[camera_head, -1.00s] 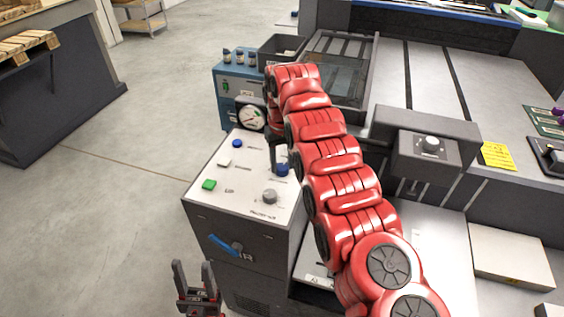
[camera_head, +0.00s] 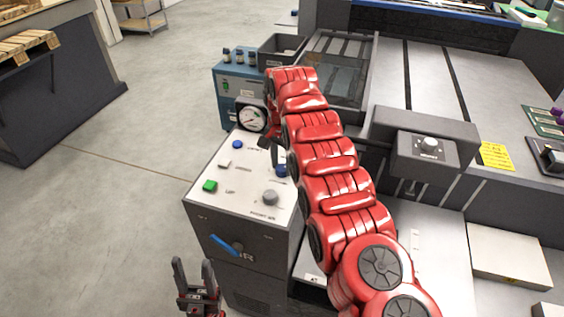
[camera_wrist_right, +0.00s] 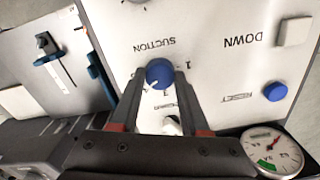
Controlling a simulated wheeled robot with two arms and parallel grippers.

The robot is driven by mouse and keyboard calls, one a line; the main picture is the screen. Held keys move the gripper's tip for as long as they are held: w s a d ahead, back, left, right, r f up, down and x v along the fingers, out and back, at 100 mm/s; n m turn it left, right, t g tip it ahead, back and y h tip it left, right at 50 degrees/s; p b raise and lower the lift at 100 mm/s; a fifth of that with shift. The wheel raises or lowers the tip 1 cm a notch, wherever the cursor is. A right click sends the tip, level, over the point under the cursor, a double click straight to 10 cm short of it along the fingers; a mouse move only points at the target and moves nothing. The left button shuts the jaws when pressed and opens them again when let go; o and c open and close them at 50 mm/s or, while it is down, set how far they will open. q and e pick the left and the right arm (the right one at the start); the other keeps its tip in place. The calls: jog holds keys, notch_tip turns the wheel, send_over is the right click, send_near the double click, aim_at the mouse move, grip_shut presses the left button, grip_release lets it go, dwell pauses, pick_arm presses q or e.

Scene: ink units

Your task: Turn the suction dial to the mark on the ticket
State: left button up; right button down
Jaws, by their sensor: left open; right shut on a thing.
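The blue suction dial (camera_wrist_right: 159,73) sits on the white panel beside the word SUCTION, with a pale pointer line and small scale marks around it. In the head view the dial (camera_head: 281,170) shows partly beside my right arm. My right gripper (camera_wrist_right: 160,84) is shut on the dial, one finger on each side. My left gripper (camera_head: 194,270) is open and empty, low in front of the cabinet. A yellow ticket (camera_head: 497,155) lies on the machine at the right. Its writing is too small to read.
The panel also carries a green button (camera_head: 210,186), a grey knob (camera_head: 270,197), a white button (camera_wrist_right: 293,31) and a blue reset button (camera_wrist_right: 275,91). A round gauge (camera_wrist_right: 272,152) stands beside the panel. A blue lever (camera_head: 224,244) is on the cabinet front. Open floor lies left.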

aim_at(282, 167)
jog(key=m, duration=0.5)
jog(key=shift+p, duration=0.35)
jog(key=shift+m, duration=0.3)
jog(key=shift+c, duration=2)
grip_release()
notch_tip(282, 167, up, 3)
jog(key=shift+d+f, duration=0.1)
notch_tip(282, 167, up, 15)
jog(key=p, duration=1.5)
jog(key=shift+f, duration=0.15)
